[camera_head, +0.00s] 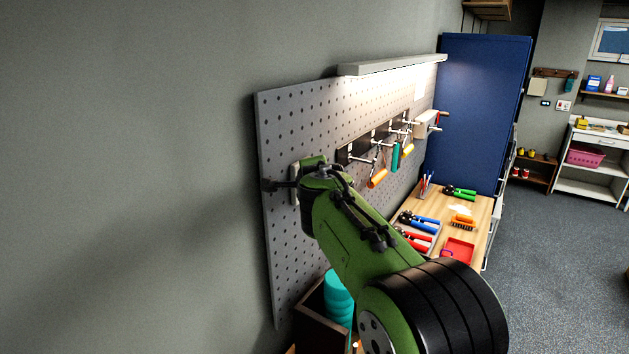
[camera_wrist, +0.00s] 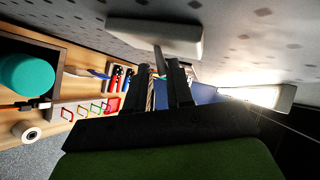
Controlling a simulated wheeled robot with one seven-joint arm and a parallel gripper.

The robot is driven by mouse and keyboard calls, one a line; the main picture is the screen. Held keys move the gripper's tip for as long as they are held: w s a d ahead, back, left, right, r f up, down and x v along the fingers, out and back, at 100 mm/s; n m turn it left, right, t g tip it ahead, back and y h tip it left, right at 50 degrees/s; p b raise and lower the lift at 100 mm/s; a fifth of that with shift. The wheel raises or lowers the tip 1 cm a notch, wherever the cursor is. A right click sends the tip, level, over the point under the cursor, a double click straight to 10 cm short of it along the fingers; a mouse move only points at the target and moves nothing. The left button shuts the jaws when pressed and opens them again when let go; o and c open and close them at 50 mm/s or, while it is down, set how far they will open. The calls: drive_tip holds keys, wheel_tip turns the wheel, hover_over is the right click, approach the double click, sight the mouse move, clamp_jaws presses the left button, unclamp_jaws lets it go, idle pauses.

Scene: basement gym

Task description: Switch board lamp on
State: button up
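The board lamp (camera_head: 390,65) is a long pale bar along the top of the grey pegboard (camera_head: 290,110). Bright light shows under it, and it glows in the wrist view (camera_wrist: 262,96). A pale switch box (camera_head: 295,187) sits on the pegboard's left part, mostly hidden by my arm. In the wrist view it is a white plate (camera_wrist: 150,36) with a short lever (camera_wrist: 160,62) sticking out. My gripper (camera_wrist: 160,70) is at the switch, its two dark fingers apart, with the lever's end between their tips. I cannot tell whether either finger touches it.
Tools hang from hooks on the pegboard, including an orange-handled one (camera_head: 377,178). A wooden bench (camera_head: 480,212) with pliers and a red tray (camera_head: 457,250) lies below. A teal cylinder (camera_head: 339,297) stands in a dark box (camera_head: 310,315). A blue cabinet (camera_head: 480,110) stands behind. Floor at right is clear.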

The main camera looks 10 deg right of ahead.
drive_tip(key=b+v, duration=0.3)
drive_tip(key=v, duration=1.2)
drive_tip(key=shift+s+b, duration=0.35)
drive_tip(key=shift+b, duration=0.05)
